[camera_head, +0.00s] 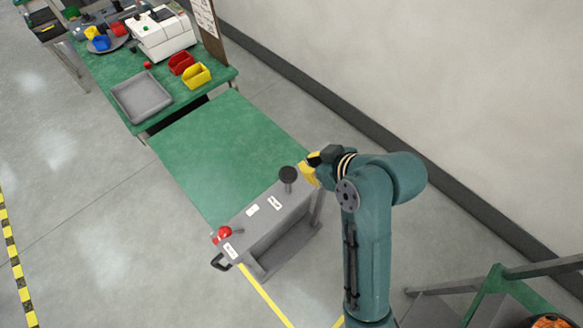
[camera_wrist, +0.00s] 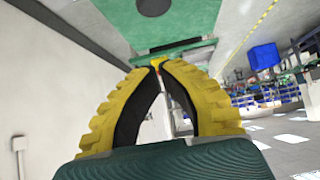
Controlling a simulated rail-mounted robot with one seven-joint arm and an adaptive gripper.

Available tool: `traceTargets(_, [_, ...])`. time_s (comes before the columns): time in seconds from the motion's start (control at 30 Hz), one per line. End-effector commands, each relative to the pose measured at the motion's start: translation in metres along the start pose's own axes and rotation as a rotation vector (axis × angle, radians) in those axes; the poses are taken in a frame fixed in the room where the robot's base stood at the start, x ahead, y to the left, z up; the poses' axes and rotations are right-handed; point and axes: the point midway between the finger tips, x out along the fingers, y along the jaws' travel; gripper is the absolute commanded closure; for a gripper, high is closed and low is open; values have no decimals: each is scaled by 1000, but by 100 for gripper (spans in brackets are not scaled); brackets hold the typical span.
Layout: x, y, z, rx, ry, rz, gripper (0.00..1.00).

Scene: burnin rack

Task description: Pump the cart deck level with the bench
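The cart's green deck (camera_head: 225,150) lies beside the green bench (camera_head: 90,65), which is at the upper left in the head view. The bench's near edge shows above a dark gap, so the deck looks lower; the exact height difference is hard to tell. A black round-topped knob (camera_head: 288,174) stands on the cart's grey end panel (camera_head: 262,222). A red knob (camera_head: 225,232) is at that panel's left end. My gripper (camera_head: 308,170) is just right of the black knob, apparently apart from it. In the wrist view its yellow fingertips (camera_wrist: 159,66) meet, with nothing visibly held. A black disc (camera_wrist: 153,6), probably the knob, shows above.
A grey tray (camera_head: 141,97), red and yellow bins (camera_head: 196,76) and a white machine (camera_head: 163,38) are on the bench. A black loop handle (camera_head: 219,262) sticks out at the cart's lower left. A wall (camera_head: 430,80) runs along the right. Floor on the left is clear.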

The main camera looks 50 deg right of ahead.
Motion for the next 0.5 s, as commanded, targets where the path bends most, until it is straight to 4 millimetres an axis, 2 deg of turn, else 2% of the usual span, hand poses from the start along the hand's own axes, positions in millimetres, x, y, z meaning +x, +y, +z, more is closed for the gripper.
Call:
traceTargets(0.17, [28, -1, 1, 0, -4, -4, 100])
traceTargets(0.5, [102, -1, 2, 0, -5, -3, 100])
